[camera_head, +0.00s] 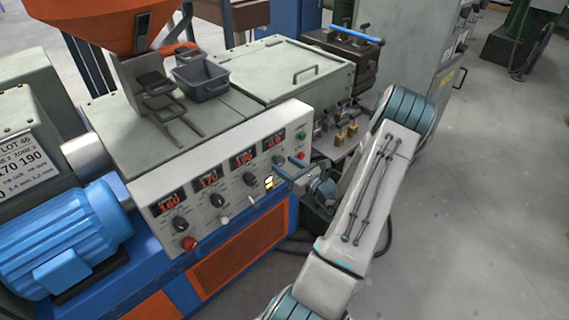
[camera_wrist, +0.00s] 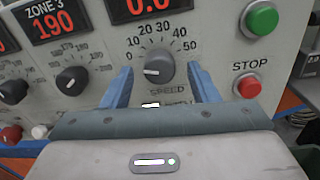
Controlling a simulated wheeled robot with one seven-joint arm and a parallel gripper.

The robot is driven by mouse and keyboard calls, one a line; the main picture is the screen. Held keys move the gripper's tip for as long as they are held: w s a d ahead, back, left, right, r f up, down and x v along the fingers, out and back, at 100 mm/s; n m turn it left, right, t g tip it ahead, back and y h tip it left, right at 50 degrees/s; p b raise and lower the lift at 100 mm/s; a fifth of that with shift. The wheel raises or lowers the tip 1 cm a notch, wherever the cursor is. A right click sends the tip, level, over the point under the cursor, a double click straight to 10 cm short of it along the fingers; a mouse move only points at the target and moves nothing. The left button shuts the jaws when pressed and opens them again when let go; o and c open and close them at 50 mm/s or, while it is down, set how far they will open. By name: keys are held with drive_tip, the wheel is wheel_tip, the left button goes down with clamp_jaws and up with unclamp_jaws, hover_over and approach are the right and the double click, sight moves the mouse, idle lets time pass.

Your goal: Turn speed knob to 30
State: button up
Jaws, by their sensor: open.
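The speed knob (camera_wrist: 158,69) is a dark round dial on the panel in the wrist view, with a scale from 0 to 50 around it. Its white pointer mark faces left, near the 0 end. The display (camera_wrist: 150,7) above it reads 0.0. My gripper (camera_wrist: 162,76) is open, with one blue finger to the left of the knob and one to the right. A gap shows between each finger and the knob. In the head view my gripper (camera_head: 290,167) is at the right part of the panel, close to the speed knob (camera_head: 278,160).
A red STOP button (camera_wrist: 249,87) and a green button (camera_wrist: 262,19) sit right of the knob. The Zone 3 knob (camera_wrist: 71,81) and its display reading 190 (camera_wrist: 52,25) are to the left. A grey bin (camera_head: 202,80) stands on the machine top. Open floor lies right of my arm.

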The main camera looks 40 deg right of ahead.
drive_tip(key=shift+w, duration=0.6)
drive_tip(key=c, duration=1)
